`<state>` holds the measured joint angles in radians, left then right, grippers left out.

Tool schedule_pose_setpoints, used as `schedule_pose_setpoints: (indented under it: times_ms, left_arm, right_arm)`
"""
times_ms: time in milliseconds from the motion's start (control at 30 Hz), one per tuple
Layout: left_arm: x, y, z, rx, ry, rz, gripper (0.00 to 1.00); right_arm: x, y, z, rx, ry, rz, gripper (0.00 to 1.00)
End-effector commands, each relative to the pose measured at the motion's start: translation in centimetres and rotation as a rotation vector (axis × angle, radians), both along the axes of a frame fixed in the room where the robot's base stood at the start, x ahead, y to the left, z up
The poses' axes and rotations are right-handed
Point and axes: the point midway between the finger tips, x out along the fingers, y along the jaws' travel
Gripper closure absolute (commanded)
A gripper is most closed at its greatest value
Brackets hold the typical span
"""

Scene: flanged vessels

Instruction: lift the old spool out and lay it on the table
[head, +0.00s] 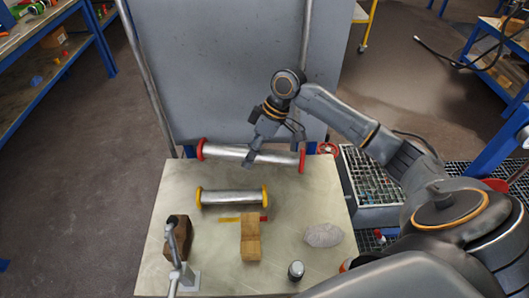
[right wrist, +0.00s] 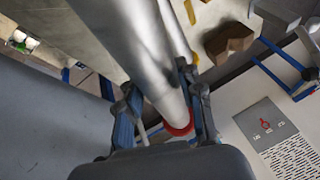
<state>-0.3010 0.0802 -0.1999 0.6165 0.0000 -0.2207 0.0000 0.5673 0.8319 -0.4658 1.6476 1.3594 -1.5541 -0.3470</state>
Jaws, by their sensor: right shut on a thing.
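A grey metal spool with red end flanges (head: 228,152) lies roughly level at the table's far edge, in front of the grey panel. My right gripper (head: 265,150) is shut on it, right of its middle. In the right wrist view the spool's silver tube (right wrist: 143,50) runs between the two fingers, with a red flange (right wrist: 180,130) near them. I cannot tell how high it is above the table. A second, shorter spool with yellow flanges (head: 232,197) lies on the table (head: 215,270), nearer to me. My left gripper is not in view.
On the table are a wooden block (head: 250,238), a brown block (head: 177,238) beside a metal stand (head: 183,277), a grey lump (head: 323,235) and a small dark-topped cylinder (head: 296,270). A grey bin (head: 375,217) stands right of the table. A grey panel (head: 225,70) rises behind.

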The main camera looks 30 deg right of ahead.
Motion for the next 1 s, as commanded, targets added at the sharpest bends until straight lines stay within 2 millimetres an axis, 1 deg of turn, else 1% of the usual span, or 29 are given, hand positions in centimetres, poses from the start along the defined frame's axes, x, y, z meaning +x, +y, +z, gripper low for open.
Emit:
schedule_pose_setpoints:
  times_ms: [33, 100, 200, 300, 400, 633, 833, 1000]
  left_arm:
    - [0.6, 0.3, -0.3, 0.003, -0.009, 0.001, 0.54]
    - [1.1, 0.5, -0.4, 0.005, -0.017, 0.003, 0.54]
    - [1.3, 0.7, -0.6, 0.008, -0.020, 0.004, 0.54]
    - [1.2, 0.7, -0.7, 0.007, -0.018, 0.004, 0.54]
    - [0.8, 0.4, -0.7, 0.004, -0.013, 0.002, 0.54]
    - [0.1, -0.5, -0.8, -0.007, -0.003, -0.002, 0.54]
    - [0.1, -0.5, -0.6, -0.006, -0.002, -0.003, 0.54]
    - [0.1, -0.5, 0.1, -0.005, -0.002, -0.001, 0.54]
  right_arm:
    - [0.6, -1.3, -0.8, -0.001, -0.001, 0.036, 1.00]
    - [1.0, -2.6, -1.7, -0.001, -0.002, 0.092, 1.00]
    - [1.4, -4.1, -2.6, 0.000, -0.003, 0.145, 1.00]
    - [1.6, -4.9, -3.1, 0.001, -0.006, 0.178, 1.00]
    - [1.6, -5.3, -3.3, 0.001, -0.006, 0.193, 1.00]
    - [1.6, -5.4, -3.3, 0.001, -0.006, 0.197, 1.00]
    - [1.6, -5.4, -3.3, 0.002, -0.006, 0.196, 1.00]
    - [1.6, -5.4, -3.1, 0.006, -0.005, 0.192, 1.00]
